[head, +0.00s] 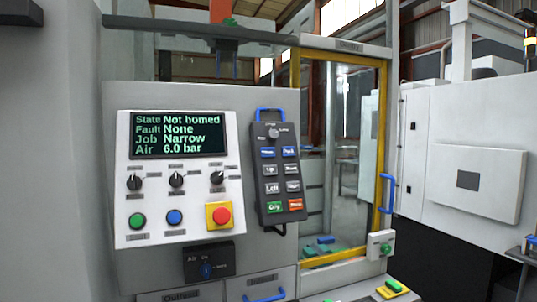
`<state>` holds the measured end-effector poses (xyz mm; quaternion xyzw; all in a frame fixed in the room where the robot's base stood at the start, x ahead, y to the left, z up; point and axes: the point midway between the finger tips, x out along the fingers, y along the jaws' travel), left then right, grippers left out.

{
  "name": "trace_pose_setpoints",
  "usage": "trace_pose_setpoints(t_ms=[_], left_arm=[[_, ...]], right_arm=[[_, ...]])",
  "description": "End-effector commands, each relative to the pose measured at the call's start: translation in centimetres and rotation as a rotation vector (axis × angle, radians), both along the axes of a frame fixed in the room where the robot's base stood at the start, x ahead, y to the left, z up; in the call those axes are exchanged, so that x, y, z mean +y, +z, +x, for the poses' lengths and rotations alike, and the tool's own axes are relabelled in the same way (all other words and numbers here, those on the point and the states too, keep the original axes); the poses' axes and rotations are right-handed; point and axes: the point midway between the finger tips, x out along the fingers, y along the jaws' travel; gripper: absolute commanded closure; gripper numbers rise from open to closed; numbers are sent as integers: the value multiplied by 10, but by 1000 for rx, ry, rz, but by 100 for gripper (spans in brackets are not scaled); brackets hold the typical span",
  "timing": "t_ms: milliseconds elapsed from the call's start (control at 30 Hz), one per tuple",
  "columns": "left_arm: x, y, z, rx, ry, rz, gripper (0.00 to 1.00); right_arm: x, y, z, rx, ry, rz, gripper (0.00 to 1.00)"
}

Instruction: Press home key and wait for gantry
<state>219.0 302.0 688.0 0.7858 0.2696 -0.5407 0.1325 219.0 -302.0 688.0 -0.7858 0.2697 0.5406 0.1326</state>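A dark handheld pendant (278,175) with a blue handle hangs on the machine front, right of the white control panel (130,228). Its top row has two blue keys. The left blue key (267,153) seems to be the home key, though its label is too small to read surely. The screen (178,135) reads State Not homed, Fault None, Job Narrow, Air 6.0 bar. Part of the gantry (222,48) shows above the panel, below an orange block. Neither of my grippers is in view.
The panel carries knobs, green and blue buttons, and a red emergency stop (222,215) on yellow. An air valve (207,270) sits below. A yellow-framed glass door (382,150) with a blue handle (387,193) stands right of the pendant. A white machine (465,150) stands at far right.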

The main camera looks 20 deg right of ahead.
Motion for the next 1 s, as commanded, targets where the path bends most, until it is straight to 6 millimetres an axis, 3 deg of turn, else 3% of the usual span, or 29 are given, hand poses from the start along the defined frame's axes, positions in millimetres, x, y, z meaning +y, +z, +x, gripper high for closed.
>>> trace_pose_setpoints(t_ms=[233,267,367,400,1000], left_arm=[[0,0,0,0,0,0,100],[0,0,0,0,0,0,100],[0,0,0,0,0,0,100],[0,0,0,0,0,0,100],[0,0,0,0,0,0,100]], right_arm=[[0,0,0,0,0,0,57],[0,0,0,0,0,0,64],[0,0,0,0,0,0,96],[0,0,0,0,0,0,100],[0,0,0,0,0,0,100]])
